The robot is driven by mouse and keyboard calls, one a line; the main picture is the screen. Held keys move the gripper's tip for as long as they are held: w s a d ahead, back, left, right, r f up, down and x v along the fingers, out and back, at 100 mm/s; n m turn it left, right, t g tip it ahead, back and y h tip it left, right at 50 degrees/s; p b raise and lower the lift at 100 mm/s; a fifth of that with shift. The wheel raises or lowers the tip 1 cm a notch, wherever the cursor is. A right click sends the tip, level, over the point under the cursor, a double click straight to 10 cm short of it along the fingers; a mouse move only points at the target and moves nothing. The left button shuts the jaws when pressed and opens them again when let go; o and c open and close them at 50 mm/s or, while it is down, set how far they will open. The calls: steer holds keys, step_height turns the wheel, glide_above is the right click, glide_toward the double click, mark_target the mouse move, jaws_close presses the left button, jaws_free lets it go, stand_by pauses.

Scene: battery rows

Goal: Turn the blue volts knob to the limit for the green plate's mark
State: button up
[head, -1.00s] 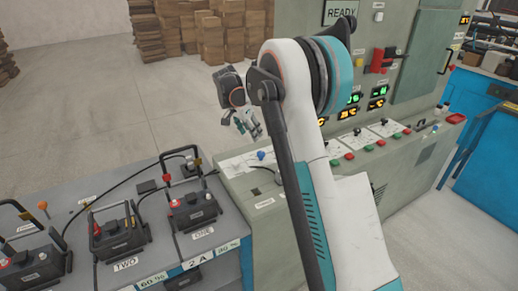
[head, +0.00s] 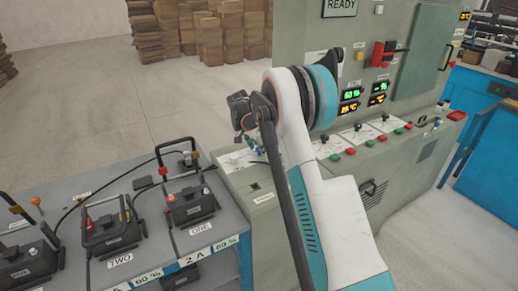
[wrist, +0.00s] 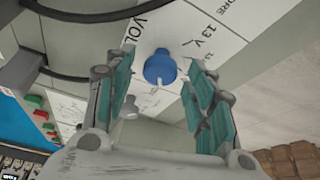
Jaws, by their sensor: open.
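The blue volts knob (wrist: 159,68) stands on a white panel (wrist: 225,45) lettered "VOL…" and "13 V" in the wrist view. A pale pointer line shows on the knob's near side. My gripper (wrist: 160,84) is open, with one teal-padded finger on each side of the knob and a gap on both sides. In the head view my gripper (head: 244,138) is over the left end of the console, largely hiding the knob. I cannot make out a green plate with its mark for this knob.
The grey console (head: 240,185) carries more dials and red and green buttons to the right. A bench (head: 215,258) with several black battery units (head: 190,205) and cables stands at the left. Cardboard stacks (head: 225,35) are far behind on open floor.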

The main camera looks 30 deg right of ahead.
steer(key=c, duration=1)
steer(key=shift+c, duration=0.2)
